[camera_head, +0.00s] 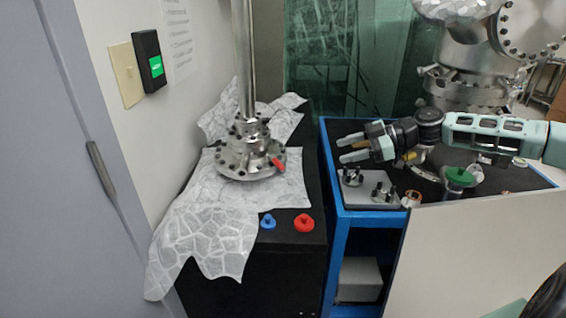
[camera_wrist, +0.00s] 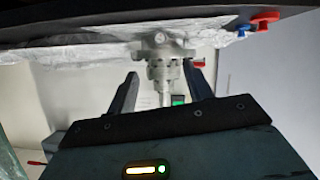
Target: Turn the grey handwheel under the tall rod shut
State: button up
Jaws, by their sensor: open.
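The tall rod (camera_head: 245,60) stands upright on the left bench. At its foot is a round, stepped grey metal assembly (camera_head: 250,153) with bolts around its rim and a red tab (camera_head: 278,164) at its right side. I cannot clearly tell which ring of it is the handwheel. My gripper (camera_head: 346,149) is open and empty, to the right of the assembly and apart from it, fingers pointing left. The wrist view appears upside down. There the assembly (camera_wrist: 162,45) shows beyond and between the two open fingers (camera_wrist: 162,72), not touched.
Crumpled foil (camera_head: 215,215) covers much of the black bench under the assembly. A blue knob (camera_head: 267,221) and a red knob (camera_head: 304,223) sit at its front. A blue-framed cart (camera_head: 335,190) under my gripper holds a bolted grey plate (camera_head: 367,197) and a green knob (camera_head: 460,175).

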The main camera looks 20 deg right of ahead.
aim_at(291, 175)
jog(key=p+x, duration=0.2)
jog(key=x, duration=1.4)
jog(key=shift+w+a+f, duration=0.1)
jog(key=shift+w+a, duration=0.05)
jog(key=c, duration=1)
